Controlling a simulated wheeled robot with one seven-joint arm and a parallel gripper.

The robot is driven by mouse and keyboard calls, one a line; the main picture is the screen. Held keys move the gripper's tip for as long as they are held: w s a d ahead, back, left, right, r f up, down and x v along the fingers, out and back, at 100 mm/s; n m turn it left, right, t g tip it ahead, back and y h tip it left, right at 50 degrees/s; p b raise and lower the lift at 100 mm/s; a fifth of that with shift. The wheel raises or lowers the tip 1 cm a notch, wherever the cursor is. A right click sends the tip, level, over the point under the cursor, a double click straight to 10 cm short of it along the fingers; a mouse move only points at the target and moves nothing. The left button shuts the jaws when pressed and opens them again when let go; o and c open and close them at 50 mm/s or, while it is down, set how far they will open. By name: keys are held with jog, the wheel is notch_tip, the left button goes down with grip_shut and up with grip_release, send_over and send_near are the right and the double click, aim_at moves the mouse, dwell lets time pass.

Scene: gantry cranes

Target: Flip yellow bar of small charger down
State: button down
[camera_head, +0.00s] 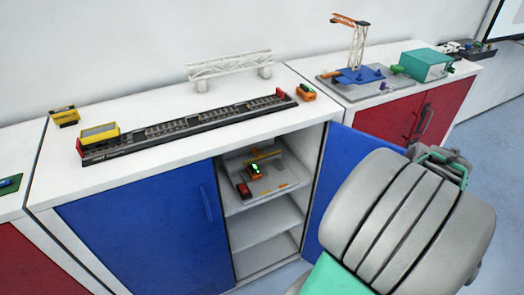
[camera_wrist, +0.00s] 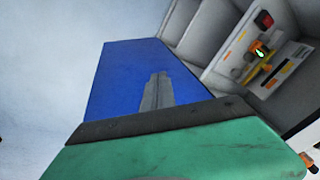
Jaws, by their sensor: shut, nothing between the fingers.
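The small charger (camera_head: 275,180) is a pale board on the upper shelf inside the open cabinet. Its yellow bar (camera_head: 264,157) shows at the back of it, above an orange part with a lit green light (camera_head: 256,169). I cannot tell the bar's exact tilt.
The open blue door (camera_head: 345,165) stands to the right of the shelf; it also fills the middle of the wrist view (camera_wrist: 120,70). A red block (camera_head: 243,190) sits at the charger's front left. A model track (camera_head: 185,126) and white bridge (camera_head: 228,66) stand on the cabinet top.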

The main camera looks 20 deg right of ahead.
jog(key=w+a+r+n, duration=0.1)
jog(key=w+a+n, duration=0.1)
jog(key=a, duration=0.9)
jog(key=w+a+r+n, duration=0.2)
jog(key=a+n, duration=0.2)
jog(key=a, duration=0.7)
jog(key=w+a+r+n, duration=0.1)
jog(key=w+a+n, duration=0.2)
jog(key=a, duration=0.8)
jog(key=shift+r+n, duration=0.3)
jog(key=shift+n, duration=0.2)
